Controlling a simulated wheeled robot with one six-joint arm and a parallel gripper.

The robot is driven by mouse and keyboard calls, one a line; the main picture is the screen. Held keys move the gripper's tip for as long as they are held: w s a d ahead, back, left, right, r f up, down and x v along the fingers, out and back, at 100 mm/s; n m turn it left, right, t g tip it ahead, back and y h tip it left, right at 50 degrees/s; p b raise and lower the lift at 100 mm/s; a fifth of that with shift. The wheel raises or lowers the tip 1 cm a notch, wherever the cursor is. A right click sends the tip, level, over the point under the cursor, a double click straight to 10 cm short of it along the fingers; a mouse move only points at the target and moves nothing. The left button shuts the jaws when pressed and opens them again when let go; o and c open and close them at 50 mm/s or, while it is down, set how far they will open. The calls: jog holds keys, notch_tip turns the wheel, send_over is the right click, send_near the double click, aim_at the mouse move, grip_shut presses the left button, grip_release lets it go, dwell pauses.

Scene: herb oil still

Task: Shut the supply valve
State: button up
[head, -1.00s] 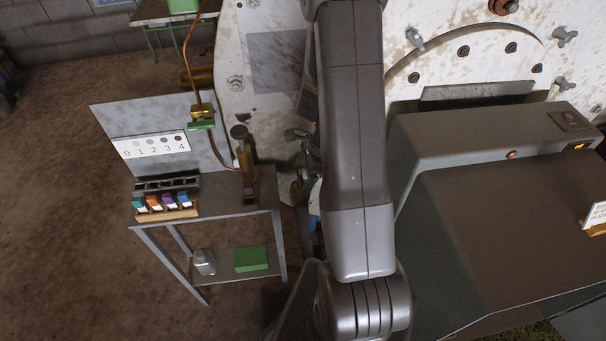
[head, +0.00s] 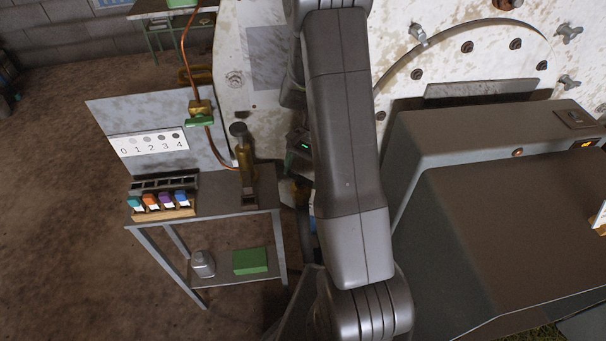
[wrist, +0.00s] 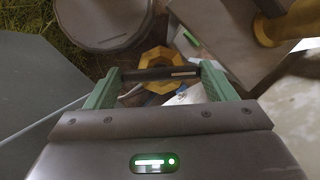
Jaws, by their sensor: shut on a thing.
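My gripper (wrist: 160,82) has its green fingers at both ends of a dark bar (wrist: 158,73) with a pale mark in the wrist view. The bar lies across a brass many-sided fitting (wrist: 158,60), and together they look like the supply valve and its handle. The fingers are shut on this bar. In the head view, my wrist's small green display shows left of my arm, but the fingertips and the held bar are hidden. A different brass valve with a green handle (head: 199,121) sits on the copper pipe, away from my gripper.
A small metal table (head: 225,202) with colored bottles (head: 166,202) and a brass-bodied upright cylinder (head: 244,170) stands left of my arm. A large grey cabinet (head: 470,210) is close on the right. The wrist view shows a round lid (wrist: 103,22) beyond the fingers. Brown floor at left is clear.

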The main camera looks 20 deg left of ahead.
jog(key=n+h, duration=0.1)
jog(key=n, duration=0.1)
jog(key=n+b, duration=0.1)
jog(key=n, duration=0.1)
jog(key=shift+a+f+n+h, duration=0.1)
jog(key=shift+a+n+h, duration=0.05)
jog(key=shift+n+h, duration=0.2)
jog(key=n, duration=0.2)
jog(key=n+h+b, duration=0.1)
jog(key=n, duration=0.1)
jog(key=shift+a+t+h, duration=0.1)
jog(key=shift+t+h, duration=0.15)
jog(key=shift+t, duration=0.15)
jog(key=shift+n, duration=0.25)
jog(key=o, duration=1)
notch_tip(320, 180, up, 10)
jog(key=shift+r+b, duration=0.1)
jog(key=shift+b, duration=0.45)
